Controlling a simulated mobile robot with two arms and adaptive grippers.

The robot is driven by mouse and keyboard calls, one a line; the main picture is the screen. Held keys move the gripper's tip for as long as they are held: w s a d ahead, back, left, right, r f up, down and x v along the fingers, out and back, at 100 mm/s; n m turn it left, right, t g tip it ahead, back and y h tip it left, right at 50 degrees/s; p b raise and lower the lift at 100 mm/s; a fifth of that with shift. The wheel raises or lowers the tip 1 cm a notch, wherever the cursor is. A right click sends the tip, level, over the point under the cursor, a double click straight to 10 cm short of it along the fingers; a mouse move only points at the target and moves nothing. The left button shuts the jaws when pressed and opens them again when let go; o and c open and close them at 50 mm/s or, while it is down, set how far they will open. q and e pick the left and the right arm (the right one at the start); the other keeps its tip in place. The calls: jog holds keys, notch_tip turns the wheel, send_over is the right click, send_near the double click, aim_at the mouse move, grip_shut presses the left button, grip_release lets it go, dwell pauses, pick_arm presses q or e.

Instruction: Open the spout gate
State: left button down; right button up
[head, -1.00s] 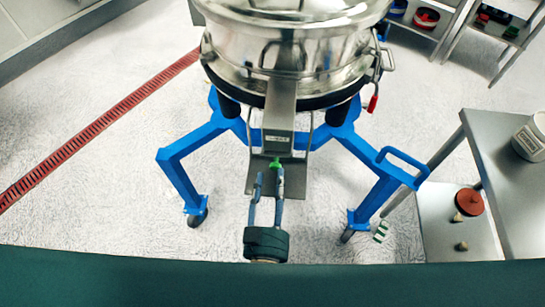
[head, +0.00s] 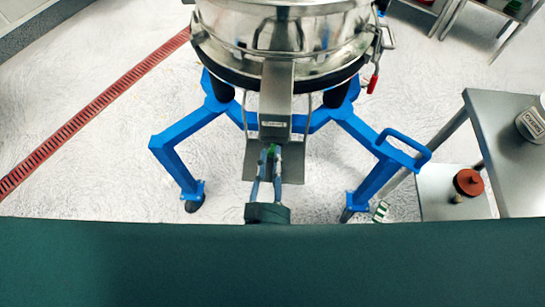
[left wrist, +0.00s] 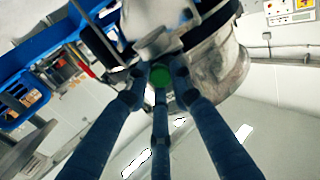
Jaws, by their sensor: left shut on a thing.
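The steel sifter (head: 285,40) stands on a blue wheeled frame. Its spout (head: 277,100) slopes down toward me, with a flat grey plate (head: 293,165) below its mouth. A green handle (head: 271,150) sits at the spout's end, partly hidden by my fingers. My left gripper (head: 270,155) is shut on this green handle. In the left wrist view, the fingers close around the round green end (left wrist: 160,76), with the sifter's steel body (left wrist: 218,62) behind. How far the gate is open cannot be told. My right gripper is not in view.
The blue frame's legs (head: 178,165) spread to both sides of the spout, with a blue handle (head: 405,150) at right. A steel table (head: 495,130) with a white tub (head: 533,122) stands at right. A red floor drain (head: 95,110) runs at left. The floor between is open.

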pick_arm(q)
jog(key=shift+w+r, duration=0.1)
jog(key=shift+r, duration=0.2)
jog(key=shift+s, duration=0.2)
jog(key=s+p, duration=0.1)
jog(key=s, duration=0.1)
jog(key=s+p, duration=0.1)
jog(key=s, duration=0.2)
jog(key=shift+s+a+r, duration=0.15)
jog(key=shift+a, duration=0.05)
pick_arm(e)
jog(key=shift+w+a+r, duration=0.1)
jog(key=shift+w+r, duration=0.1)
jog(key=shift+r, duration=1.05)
pick_arm(q)
jog(key=c, duration=1.5)
grip_release()
jog(key=shift+s, duration=0.1)
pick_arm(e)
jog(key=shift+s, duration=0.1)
